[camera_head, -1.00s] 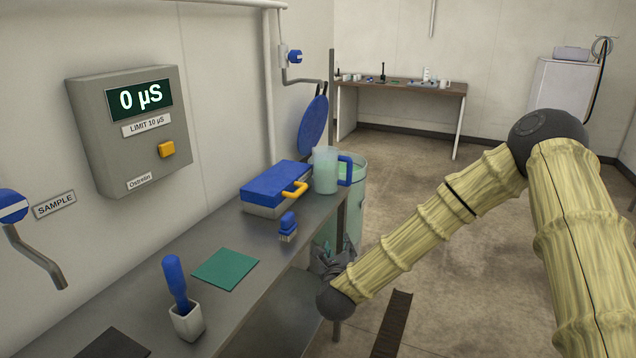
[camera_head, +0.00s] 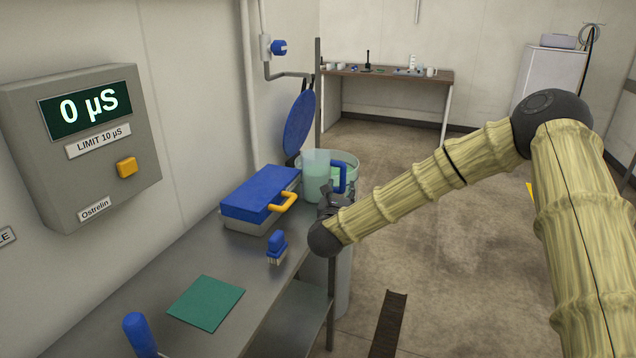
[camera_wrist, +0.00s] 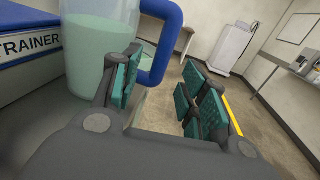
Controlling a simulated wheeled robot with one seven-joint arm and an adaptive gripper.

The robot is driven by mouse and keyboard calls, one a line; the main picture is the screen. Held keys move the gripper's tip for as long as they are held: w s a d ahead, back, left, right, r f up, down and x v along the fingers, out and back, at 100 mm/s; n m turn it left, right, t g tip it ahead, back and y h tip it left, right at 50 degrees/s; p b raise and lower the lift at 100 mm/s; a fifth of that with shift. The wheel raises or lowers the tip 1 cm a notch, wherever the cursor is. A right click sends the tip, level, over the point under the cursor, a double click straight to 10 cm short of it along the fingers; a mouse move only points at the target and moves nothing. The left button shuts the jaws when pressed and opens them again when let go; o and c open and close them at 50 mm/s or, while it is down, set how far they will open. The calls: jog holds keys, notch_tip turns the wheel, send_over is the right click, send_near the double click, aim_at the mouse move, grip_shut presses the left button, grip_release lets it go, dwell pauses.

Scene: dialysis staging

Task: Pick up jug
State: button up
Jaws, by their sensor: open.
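The jug (camera_head: 316,178) is clear with pale green liquid and a blue handle (camera_head: 339,177). It stands upright at the far end of the steel bench. In the wrist view the jug (camera_wrist: 92,55) is close, at the upper left, with its blue handle (camera_wrist: 168,40) reaching right. My gripper (camera_wrist: 165,98) is open, its teal-padded fingers apart and empty. The left finger overlaps the lower jug and handle in the picture; I cannot tell whether it touches. In the head view my gripper (camera_head: 332,203) is at the bench edge, just in front of the jug.
A blue-lidded case (camera_head: 260,194) with a yellow handle stands left of the jug. A blue brush (camera_head: 277,245) and a green cloth (camera_head: 206,302) lie nearer on the bench (camera_head: 165,265). Floor right of the bench is open.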

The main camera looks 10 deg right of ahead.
aim_at(342, 182)
jog(key=shift+w+d+r, duration=0.25)
jog(key=shift+d+r, duration=0.1)
jog(key=shift+p+x, duration=0.65)
jog(key=shift+x, duration=1.6)
jog(key=shift+w+a, duration=0.1)
jog(key=shift+a, duration=0.1)
grip_shut()
